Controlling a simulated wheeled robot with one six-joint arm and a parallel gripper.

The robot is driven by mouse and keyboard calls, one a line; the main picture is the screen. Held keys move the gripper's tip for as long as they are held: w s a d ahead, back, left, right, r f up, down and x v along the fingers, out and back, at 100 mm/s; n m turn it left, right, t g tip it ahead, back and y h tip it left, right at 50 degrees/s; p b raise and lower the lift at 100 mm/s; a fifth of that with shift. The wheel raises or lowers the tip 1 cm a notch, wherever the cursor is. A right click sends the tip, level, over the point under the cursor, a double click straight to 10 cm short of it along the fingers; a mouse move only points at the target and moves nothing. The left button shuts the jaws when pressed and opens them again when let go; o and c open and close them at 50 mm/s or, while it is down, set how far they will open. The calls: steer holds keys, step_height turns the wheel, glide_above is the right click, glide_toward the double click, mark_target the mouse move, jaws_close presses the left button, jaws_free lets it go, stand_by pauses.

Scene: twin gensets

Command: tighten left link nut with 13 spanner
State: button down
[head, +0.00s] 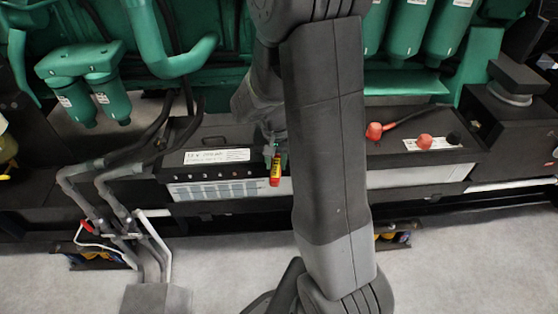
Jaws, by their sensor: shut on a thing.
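My gripper (272,148) is small in the head view, just left of my large dark arm link, which crosses the middle of the picture. It points down and is shut on a slim tool with a yellow and red handle, taken as the 13 spanner (275,171). The spanner hangs down in front of the front edge of the left black battery box (225,158). Its upper end is hidden at the gripper. The left link nut cannot be made out; my arm covers the space between the two batteries.
The right battery (430,155) has red terminal caps (374,131) and a black cable. Green engine filters (90,90) and a green pipe (172,60) stand behind. Grey cables or hoses (110,195) run at the left. Open grey floor (440,270) lies in front.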

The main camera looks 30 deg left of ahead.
steer(key=shift+s+a+m, duration=0.2)
steer(key=shift+a+m, duration=0.4)
steer(key=shift+a, duration=0.1)
steer(key=shift+s+a+m, duration=0.25)
steer(key=shift+a+m, duration=0.65)
steer(key=shift+a, duration=0.1)
steer(key=shift+a+m+p, duration=0.35)
steer(key=shift+a+m, duration=0.55)
steer(key=shift+a, duration=0.2)
